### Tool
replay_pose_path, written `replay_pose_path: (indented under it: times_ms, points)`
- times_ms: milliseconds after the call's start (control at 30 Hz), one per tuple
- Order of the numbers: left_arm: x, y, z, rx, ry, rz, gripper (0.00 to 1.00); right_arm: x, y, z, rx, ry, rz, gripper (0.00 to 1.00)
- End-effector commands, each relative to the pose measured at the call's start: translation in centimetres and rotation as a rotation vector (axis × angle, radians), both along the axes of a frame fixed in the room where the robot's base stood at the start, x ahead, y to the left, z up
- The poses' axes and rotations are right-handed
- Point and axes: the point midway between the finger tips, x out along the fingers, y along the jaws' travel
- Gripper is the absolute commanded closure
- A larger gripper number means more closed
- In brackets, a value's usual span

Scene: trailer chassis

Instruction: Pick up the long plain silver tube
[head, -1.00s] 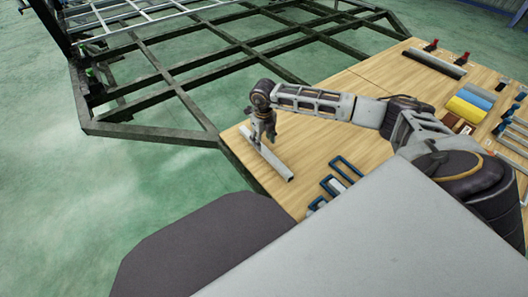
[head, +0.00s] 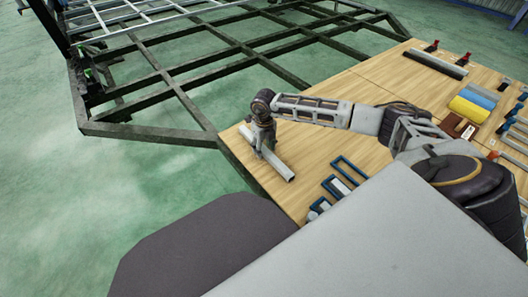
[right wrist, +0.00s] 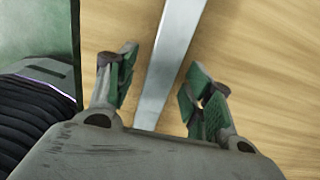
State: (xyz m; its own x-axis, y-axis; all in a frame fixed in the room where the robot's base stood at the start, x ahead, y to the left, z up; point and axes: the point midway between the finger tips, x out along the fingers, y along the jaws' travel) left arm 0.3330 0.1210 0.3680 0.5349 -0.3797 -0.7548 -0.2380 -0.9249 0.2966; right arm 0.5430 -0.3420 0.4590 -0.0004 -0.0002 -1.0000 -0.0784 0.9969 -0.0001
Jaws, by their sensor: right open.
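The long plain silver tube (head: 279,169) lies on the wooden table near its left edge. My right gripper (head: 262,148) is over the tube, around its middle, pointing down. In the right wrist view the tube (right wrist: 172,55) runs between the two open fingers (right wrist: 160,85), with a gap on each side. The fingers do not appear to touch it. How far down the fingertips reach beside the tube is hard to tell. My left gripper does not show.
The wooden table (head: 335,135) has clear room behind the tube. Blue U-shaped pieces (head: 350,165) lie to its right. A yellow cylinder (head: 468,108), a dark bar (head: 436,66) and other parts lie further right. A dark metal chassis frame (head: 160,133) stands behind the table.

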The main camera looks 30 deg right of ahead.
Motion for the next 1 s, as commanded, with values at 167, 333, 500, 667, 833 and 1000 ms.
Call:
replay_pose_path:
  times_ms: [167, 333, 500, 667, 833, 1000]
  points:
    - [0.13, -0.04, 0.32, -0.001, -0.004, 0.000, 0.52, 0.00, 0.00, 0.02, 0.000, 0.000, 0.000, 0.48]
    - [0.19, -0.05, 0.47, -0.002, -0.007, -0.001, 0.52, 0.01, 0.00, 0.03, 0.000, 0.000, 0.000, 0.57]
    - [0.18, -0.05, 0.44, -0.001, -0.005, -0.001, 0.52, 0.01, -0.01, 0.03, 0.000, 0.000, 0.000, 0.79]
    - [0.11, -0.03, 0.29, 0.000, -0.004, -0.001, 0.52, 0.01, -0.01, 0.04, 0.000, 0.000, 0.000, 1.00]
    - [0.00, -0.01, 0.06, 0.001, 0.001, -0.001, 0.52, 0.07, 0.00, 0.12, 0.000, -0.002, 0.000, 1.00]
    - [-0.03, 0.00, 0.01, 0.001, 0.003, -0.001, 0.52, 0.07, -0.01, 0.14, 0.000, -0.002, 0.000, 1.00]
